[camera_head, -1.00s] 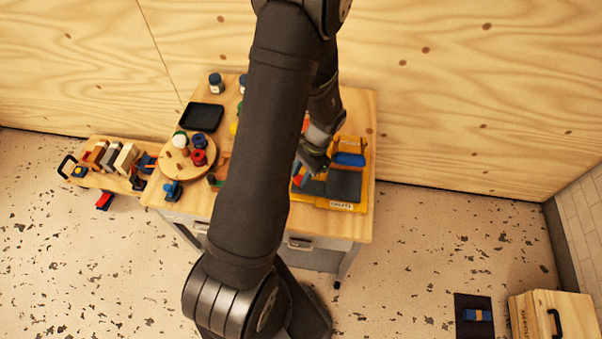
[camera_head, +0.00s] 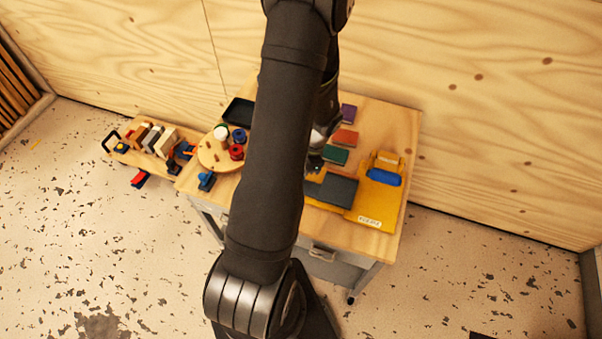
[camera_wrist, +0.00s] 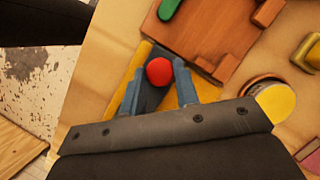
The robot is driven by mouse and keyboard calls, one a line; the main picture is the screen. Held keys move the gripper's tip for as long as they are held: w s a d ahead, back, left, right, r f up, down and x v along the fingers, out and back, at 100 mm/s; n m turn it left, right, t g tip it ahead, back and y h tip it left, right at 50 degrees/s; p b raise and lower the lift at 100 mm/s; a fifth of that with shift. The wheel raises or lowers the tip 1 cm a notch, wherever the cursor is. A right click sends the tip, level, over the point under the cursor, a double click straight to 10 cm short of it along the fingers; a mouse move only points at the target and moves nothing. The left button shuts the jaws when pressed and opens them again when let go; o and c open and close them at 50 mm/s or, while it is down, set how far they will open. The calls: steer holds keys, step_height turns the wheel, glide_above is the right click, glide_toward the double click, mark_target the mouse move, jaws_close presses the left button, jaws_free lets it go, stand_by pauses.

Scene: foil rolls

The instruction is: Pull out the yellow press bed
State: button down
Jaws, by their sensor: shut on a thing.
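The yellow press (camera_head: 378,208) lies at the right end of the table, with a blue part (camera_head: 385,177) on it. Its bed, a dark grey plate (camera_head: 338,190) with yellow edging, extends out to the left of the yellow body. In the wrist view, my gripper (camera_wrist: 158,82) has its two blue-grey fingers on either side of a red round knob (camera_wrist: 159,71) and is shut on it. The dark plate and yellow edging show beneath the knob. In the head view, my arm hides most of the gripper and the knob.
Purple (camera_head: 348,112), orange (camera_head: 345,138) and green (camera_head: 335,155) pads lie behind the bed. A round wooden board (camera_head: 212,160) with spools and a black tray (camera_head: 239,111) are left of my arm.

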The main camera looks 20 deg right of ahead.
steer(key=c, duration=1.1)
jaws_free()
steer(key=v, duration=1.7)
steer(key=shift+d+r, duration=0.15)
steer(key=shift+r, duration=0.05)
steer(key=shift+f, duration=0.1)
steer(key=x, duration=1.7)
steer(key=shift+f, duration=0.1)
steer(key=shift+s, duration=0.1)
